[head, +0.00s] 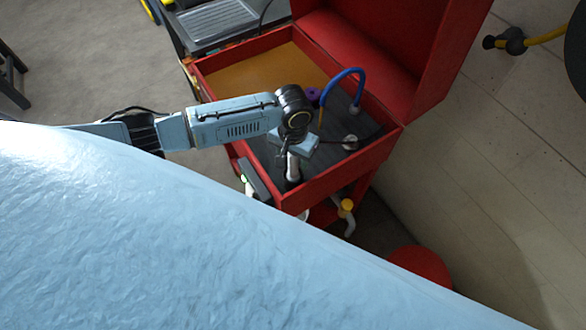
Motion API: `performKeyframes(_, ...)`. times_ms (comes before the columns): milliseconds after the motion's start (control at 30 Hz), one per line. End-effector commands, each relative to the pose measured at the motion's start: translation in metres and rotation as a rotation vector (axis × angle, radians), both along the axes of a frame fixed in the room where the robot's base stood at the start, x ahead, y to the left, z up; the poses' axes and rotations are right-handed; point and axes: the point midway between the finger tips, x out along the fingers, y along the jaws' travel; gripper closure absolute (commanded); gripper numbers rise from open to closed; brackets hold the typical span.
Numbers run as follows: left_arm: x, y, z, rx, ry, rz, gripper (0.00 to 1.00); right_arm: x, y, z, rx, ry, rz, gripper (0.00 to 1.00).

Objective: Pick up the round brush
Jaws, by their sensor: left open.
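My left gripper (292,168) reaches in from the left over the front part of an open red parts washer (318,188). It points down into the basin; its fingertips are small and partly dark. I see nothing clearly held in it. A small pale round piece (349,142) lies on the dark basin floor, right of the gripper, with a thin dark line running toward the wrist. I cannot tell if this is the round brush. A small purple piece (313,95) sits behind the wrist. My right gripper is out of view.
A blue hose (346,72) arches up from the basin's right side. The raised red lid (385,45) closes off the back right. A tan panel (262,76) covers the basin's left part. A grey ribbed sink top (217,20) stands behind. A red round object (421,264) is below right.

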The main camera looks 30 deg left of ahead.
Motion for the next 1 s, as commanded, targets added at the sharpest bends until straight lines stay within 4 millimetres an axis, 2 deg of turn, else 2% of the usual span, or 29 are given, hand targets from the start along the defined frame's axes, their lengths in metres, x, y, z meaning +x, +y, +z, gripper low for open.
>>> performKeyframes(167, 0.0, 0.0, -0.022, 0.001, 0.001, -0.001, 0.49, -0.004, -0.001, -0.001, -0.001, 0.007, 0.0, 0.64)
performKeyframes(433, 0.0, 0.0, -0.025, 0.0, 0.0, -0.002, 0.49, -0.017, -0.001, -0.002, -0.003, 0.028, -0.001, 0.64)
performKeyframes(800, 0.0, 0.0, -0.025, 0.0, 0.0, -0.001, 0.97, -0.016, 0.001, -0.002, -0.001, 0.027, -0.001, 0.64)
performKeyframes(1000, 0.0, 0.0, -0.024, 0.0, -0.001, -0.001, 0.98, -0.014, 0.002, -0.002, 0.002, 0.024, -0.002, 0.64)
